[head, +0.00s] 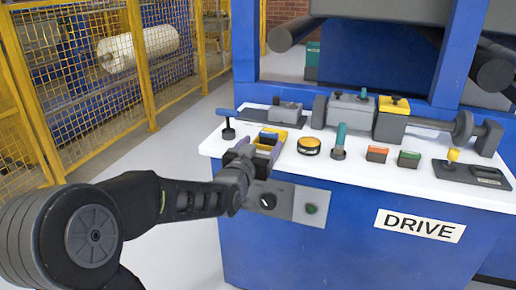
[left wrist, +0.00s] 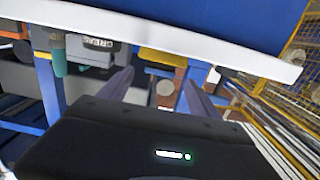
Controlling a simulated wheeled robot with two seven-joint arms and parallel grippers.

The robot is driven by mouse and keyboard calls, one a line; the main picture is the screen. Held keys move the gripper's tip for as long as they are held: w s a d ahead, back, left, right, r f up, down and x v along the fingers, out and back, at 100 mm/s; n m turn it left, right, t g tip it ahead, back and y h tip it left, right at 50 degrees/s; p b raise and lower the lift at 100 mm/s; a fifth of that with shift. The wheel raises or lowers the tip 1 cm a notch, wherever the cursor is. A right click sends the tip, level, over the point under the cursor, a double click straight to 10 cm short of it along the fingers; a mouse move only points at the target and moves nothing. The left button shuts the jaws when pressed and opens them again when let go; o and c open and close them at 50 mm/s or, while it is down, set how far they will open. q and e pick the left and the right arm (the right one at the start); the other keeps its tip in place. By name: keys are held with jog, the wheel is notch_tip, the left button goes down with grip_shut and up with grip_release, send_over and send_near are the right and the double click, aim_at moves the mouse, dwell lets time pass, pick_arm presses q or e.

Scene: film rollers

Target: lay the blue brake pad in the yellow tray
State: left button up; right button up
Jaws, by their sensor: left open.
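The yellow tray (head: 282,134) sits near the left end of the white worktop. The blue brake pad (head: 268,136) shows as a small blue block within the tray's outline, partly hidden by my gripper. My left gripper (head: 260,149) is open at the tray's near side, its fingers apart and pointing at the pad. In the left wrist view, the tray (left wrist: 163,56) and the pad's blue edge (left wrist: 157,72) show between the spread fingers (left wrist: 158,78). I cannot tell whether the fingers touch the pad. My right gripper is out of view.
A round yellow-topped button (head: 309,145), a teal-handled tool (head: 340,140), and red (head: 377,154) and green (head: 409,159) blocks stand to the right. A grey roller assembly (head: 352,110) lies behind. A control panel (head: 285,202) is on the front face. A yellow fence (head: 100,80) stands left.

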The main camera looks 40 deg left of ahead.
pick_arm(q)
jog(key=v, duration=0.2)
jog(key=shift+s+d, duration=0.1)
jog(key=shift+s, duration=0.15)
